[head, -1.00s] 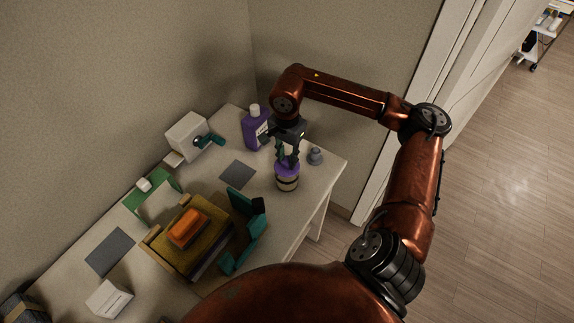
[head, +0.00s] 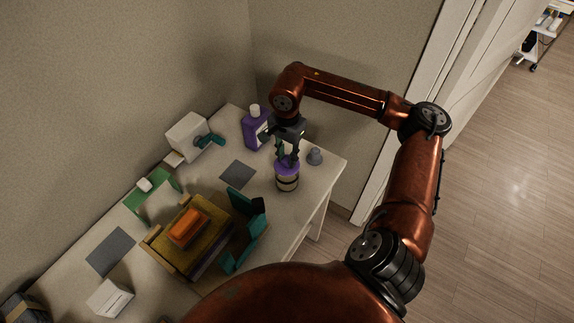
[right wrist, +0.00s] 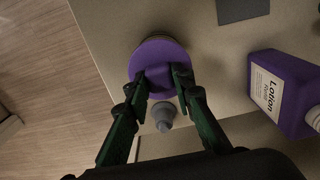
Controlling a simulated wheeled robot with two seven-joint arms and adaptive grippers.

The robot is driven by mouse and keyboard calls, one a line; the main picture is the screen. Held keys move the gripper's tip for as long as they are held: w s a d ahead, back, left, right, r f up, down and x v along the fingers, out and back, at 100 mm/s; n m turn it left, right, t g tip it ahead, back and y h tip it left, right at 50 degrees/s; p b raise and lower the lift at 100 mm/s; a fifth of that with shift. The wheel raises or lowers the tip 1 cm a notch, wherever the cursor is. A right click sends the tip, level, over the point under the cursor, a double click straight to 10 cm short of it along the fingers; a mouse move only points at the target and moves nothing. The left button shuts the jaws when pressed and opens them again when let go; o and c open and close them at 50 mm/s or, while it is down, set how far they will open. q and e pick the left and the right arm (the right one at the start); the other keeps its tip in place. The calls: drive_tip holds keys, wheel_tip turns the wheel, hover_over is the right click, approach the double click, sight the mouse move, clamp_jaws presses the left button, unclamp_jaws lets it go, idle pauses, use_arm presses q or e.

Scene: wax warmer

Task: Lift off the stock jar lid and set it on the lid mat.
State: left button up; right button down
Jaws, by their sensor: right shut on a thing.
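The stock jar (head: 287,183) stands near the right end of the table, a pale jar with a dark band. Its purple lid (head: 287,167) is at the jar's top, and in the right wrist view the round lid (right wrist: 158,52) covers most of the jar. My right gripper (head: 288,158) points down from above and is shut on the lid's knob (right wrist: 158,77). Whether a small gap lies between lid and jar I cannot tell. A dark grey mat (head: 238,175), likely the lid mat, lies flat and bare left of the jar.
A purple lotion bottle (head: 255,130) stands behind the mat, and a small grey object (head: 315,156) is right of the jar. Another grey mat (head: 110,252) lies far left.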

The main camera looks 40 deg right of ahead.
drive_tip(key=shift+r+p, duration=1.05)
drive_tip(key=shift+r, duration=1)
